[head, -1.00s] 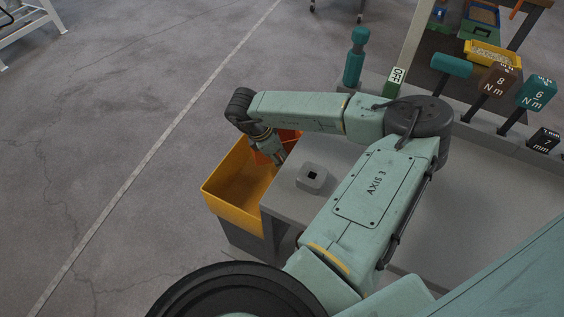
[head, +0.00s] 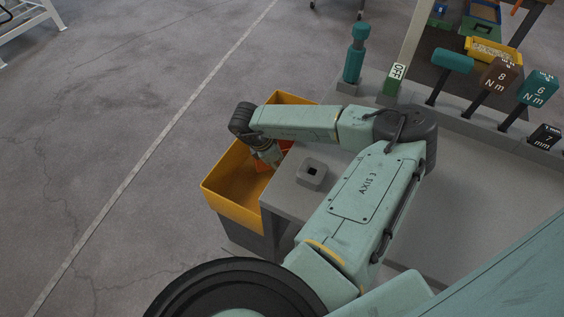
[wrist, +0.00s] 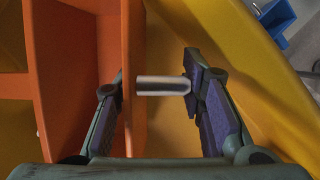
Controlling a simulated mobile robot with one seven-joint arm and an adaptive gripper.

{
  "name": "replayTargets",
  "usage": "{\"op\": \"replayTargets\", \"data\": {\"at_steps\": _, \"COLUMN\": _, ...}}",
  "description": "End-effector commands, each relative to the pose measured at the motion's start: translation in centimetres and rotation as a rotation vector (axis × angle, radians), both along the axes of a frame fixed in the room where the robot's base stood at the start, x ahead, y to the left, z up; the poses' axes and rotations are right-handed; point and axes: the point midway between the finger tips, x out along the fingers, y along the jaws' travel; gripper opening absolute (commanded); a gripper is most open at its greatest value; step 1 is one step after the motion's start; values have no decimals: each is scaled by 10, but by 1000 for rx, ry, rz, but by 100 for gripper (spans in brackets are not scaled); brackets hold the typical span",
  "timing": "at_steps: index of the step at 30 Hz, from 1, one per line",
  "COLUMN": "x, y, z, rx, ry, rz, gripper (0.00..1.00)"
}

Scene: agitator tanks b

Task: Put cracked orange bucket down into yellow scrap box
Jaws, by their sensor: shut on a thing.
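The yellow scrap box (head: 234,209) stands at the left end of the grey bench, open at the top. In the wrist view its yellow wall (wrist: 245,65) runs along the right. The cracked orange bucket (head: 262,166) is mostly hidden by my arm in the head view, within the box opening. In the wrist view the orange bucket (wrist: 75,60) fills the left, and one orange wall passes between my fingers. My gripper (wrist: 158,100) is shut on the bucket, with a short silver bar (wrist: 162,86) between that wall and the right finger. The bucket's underside is hidden.
A grey block with a square hole (head: 311,174) sits on the bench (head: 290,205) beside the box. Teal and brown torque tools (head: 497,76) stand along the bench's back edge. Floor left of the box is clear.

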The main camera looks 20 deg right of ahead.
Motion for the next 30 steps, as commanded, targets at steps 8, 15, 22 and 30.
{"op": "replayTargets", "data": {"at_steps": 8, "x": 0, "y": 0, "z": -3, "rx": 0, "ry": 0, "rz": 0, "gripper": 40}}
{"op": "replayTargets", "data": {"at_steps": 15, "x": 0, "y": 0, "z": -3, "rx": 0, "ry": 0, "rz": 0, "gripper": 45}}
{"op": "replayTargets", "data": {"at_steps": 22, "x": 0, "y": 0, "z": 4, "rx": 0, "ry": 0, "rz": 0, "gripper": 45}}
{"op": "replayTargets", "data": {"at_steps": 30, "x": 2, "y": 14, "z": 42, "rx": -2, "ry": -4, "rz": 3, "gripper": 45}}
